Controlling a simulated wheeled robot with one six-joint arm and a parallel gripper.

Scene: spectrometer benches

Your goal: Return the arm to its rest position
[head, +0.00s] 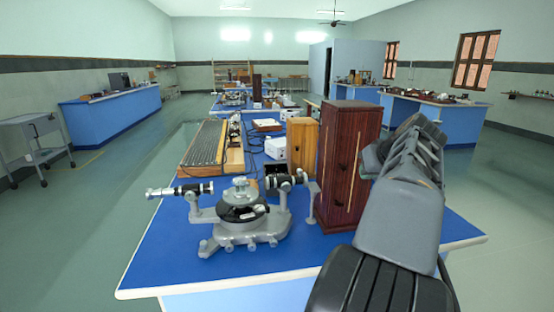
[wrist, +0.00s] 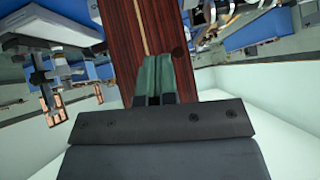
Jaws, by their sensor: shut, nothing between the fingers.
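My arm reaches up from the lower right of the head view, beside a tall dark-red wooden box (head: 346,165) on the blue bench (head: 300,245). The dark-red box (wrist: 130,25) lies behind the fingers there, and the view looks upside down. I cannot tell how near the fingers are to the box.
A grey spectrometer (head: 243,212) stands at the bench's front left. A lighter wooden box (head: 302,145) and a long slatted wooden board (head: 205,148) are behind. Other blue benches (head: 115,107) stand farther off.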

